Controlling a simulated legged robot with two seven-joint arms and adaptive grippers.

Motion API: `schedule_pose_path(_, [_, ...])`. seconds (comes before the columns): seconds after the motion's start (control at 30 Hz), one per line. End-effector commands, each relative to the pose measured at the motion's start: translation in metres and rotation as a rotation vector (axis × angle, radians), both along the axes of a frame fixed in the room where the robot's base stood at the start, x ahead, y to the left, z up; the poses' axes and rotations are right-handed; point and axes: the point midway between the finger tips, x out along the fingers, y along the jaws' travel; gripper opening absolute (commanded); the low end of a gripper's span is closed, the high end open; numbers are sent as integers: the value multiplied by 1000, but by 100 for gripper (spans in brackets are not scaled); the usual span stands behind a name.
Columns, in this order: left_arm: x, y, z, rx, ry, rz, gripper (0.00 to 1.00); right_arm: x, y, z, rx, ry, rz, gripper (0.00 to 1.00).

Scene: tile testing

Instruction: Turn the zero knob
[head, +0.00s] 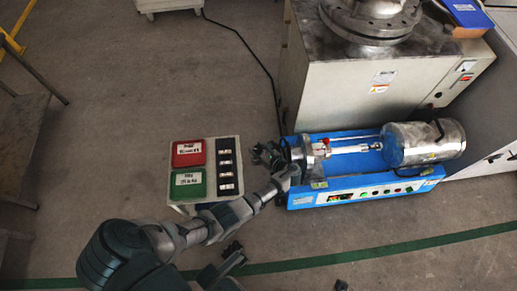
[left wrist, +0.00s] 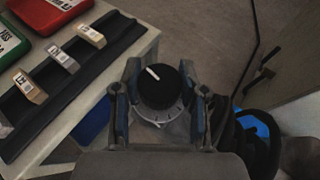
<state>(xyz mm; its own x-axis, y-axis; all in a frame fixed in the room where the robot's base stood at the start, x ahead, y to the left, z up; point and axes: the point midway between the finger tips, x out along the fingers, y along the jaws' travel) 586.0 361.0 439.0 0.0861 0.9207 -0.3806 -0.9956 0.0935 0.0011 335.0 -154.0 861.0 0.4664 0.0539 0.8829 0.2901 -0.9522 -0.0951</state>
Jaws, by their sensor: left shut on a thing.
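The zero knob (left wrist: 158,88) is black and round, with a white pointer mark slanting to the upper left. A pale scale with tick marks shows along its lower edge in the left wrist view. My left gripper (left wrist: 160,95) is shut on the knob, with one finger on each side of it. In the head view my left gripper (head: 272,155) is at the left end of the blue testing machine (head: 305,200), and the knob cannot be made out there.
A pale stand (head: 235,145) beside my left arm holds a red tray (head: 188,153), a green tray (head: 188,184) and a black rack (head: 228,168) with several labelled tiles. A large cabinet (head: 350,100) stands behind the machine.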

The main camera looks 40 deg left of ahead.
Motion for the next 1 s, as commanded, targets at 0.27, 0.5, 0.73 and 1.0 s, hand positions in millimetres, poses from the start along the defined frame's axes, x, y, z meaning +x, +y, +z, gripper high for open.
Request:
schedule_pose_path(0.27, [0,-1,-2,-6,0,-3,7,-1,0,0,-4,-2,2,100])
schedule_pose_path(0.5, [0,-1,-1,-4,-1,-3,68,-1,1,0,-11,-4,7,100])
schedule_pose_path(0.73, [0,-3,0,-3,0,-2,68,-3,0,2,-4,-11,1,100])
schedule_pose_path(1.0, [-3,-45,16,-6,-2,-4,68,-4,0,2,-4,-8,3,100])
